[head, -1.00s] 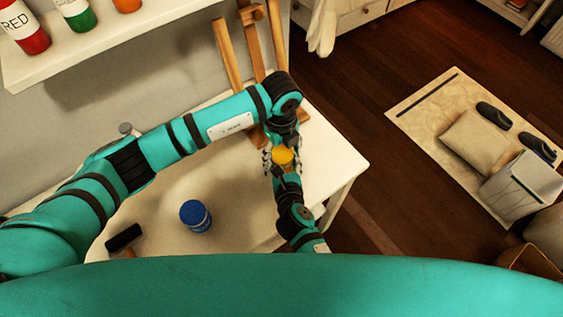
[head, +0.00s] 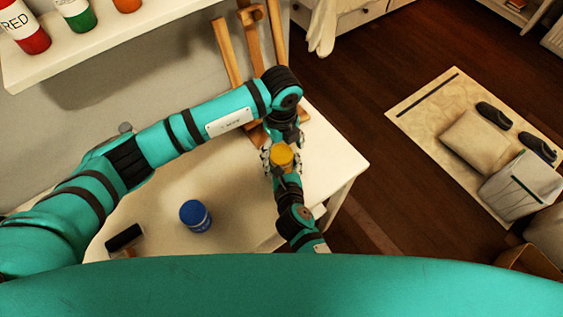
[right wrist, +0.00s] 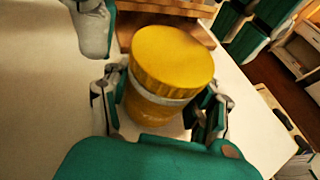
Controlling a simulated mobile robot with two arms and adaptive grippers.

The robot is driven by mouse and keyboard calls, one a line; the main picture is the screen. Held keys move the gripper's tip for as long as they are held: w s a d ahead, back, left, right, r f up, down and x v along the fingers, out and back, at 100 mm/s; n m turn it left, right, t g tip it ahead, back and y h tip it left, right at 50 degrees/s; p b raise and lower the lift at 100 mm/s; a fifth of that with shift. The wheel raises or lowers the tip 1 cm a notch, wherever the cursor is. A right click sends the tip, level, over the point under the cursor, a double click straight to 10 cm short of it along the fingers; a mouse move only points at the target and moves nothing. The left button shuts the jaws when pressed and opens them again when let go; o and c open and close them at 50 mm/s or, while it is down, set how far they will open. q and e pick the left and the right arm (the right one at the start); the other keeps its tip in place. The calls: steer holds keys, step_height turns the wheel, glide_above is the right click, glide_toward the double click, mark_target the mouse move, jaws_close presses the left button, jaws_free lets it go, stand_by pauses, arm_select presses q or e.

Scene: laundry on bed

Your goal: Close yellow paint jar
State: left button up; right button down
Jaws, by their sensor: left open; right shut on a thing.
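The yellow paint jar (head: 282,155) is above the right part of the white table, between my two grippers. In the right wrist view the jar (right wrist: 163,108) has a ribbed yellow lid (right wrist: 172,58) on its top, with a pale band just below it. My right gripper (right wrist: 160,100) is shut around the jar's body, one finger on each side. My left gripper (head: 284,140) is open, close above and beyond the lid; one of its fingers (right wrist: 95,28) shows at the upper left in the right wrist view, apart from the lid. I cannot tell how tightly the lid sits.
A blue jar (head: 195,215) and a dark roller (head: 124,238) are on the white table (head: 325,170). A wooden easel (head: 228,55) stands at the table's back. A shelf (head: 110,45) with paint bottles is at the upper left. The table's middle is mostly clear.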

arm_select(q)
steer(key=shift+r, duration=1.6)
steer(key=shift+c, duration=0.2)
step_height(320, 180, up, 4)
steer(key=shift+f, duration=0.25)
steer(key=shift+f, duration=0.1)
steer(key=shift+f, duration=3.95)
